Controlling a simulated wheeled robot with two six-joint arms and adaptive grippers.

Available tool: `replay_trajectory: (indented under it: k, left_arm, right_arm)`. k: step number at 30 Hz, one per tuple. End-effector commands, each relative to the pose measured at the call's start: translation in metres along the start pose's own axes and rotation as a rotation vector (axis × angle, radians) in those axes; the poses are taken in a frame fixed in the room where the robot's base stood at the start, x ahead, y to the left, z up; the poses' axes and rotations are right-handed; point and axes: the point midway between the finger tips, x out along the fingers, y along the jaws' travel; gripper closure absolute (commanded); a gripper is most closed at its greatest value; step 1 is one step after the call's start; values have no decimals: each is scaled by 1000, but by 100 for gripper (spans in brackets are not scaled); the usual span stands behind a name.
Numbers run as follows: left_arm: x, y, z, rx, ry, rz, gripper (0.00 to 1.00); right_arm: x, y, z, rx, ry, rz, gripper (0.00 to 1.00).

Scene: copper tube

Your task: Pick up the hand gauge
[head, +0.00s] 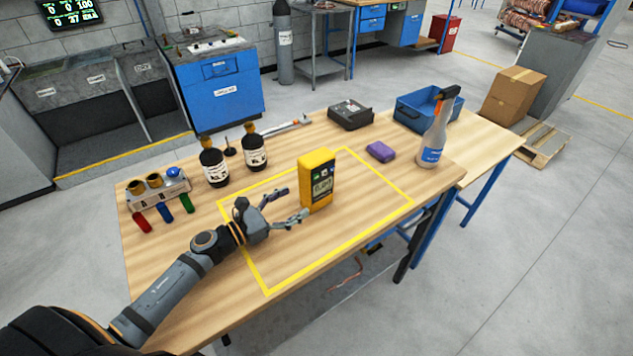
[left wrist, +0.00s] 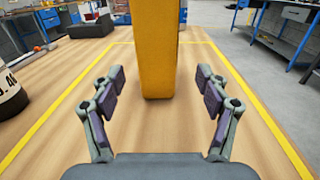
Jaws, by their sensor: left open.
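The hand gauge (head: 318,182) is a yellow box-shaped device with a dark face and a small display. It stands upright on the wooden table inside a yellow taped rectangle. In the left wrist view its yellow side (left wrist: 158,50) stands straight ahead, its top cut off by the frame. My left gripper (head: 291,206) is open and empty, low over the table just left of the gauge. In the left wrist view the fingers of my left gripper (left wrist: 160,92) are spread to either side, with the gauge's base just beyond or between the tips. My right gripper is not in view.
Two dark bottles (head: 254,152) and a rack (head: 157,188) with coloured tubes stand at the left. A purple block (head: 381,151), a spray bottle (head: 434,135), a blue bin (head: 427,108) and a dark device (head: 350,114) stand behind and right. The taped area around the gauge is clear.

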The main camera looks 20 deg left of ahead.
Motion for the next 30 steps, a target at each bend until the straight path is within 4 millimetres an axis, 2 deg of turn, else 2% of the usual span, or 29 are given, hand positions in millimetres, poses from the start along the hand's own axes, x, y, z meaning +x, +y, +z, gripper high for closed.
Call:
replay_trajectory:
  k: [6,14,18,21,30]
  left_arm:
    - [29,1,3,-4,-1,3,25]
    - [41,2,3,-4,0,2,25]
    - [66,4,7,-6,-1,2,25]
    - [80,4,4,-4,1,2,25]
    - [86,4,0,-1,4,0,25]
  right_arm:
    - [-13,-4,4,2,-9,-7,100]
    - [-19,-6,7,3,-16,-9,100]
    - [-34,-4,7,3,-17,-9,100]
    - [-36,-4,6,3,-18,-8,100]
    - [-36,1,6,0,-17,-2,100]
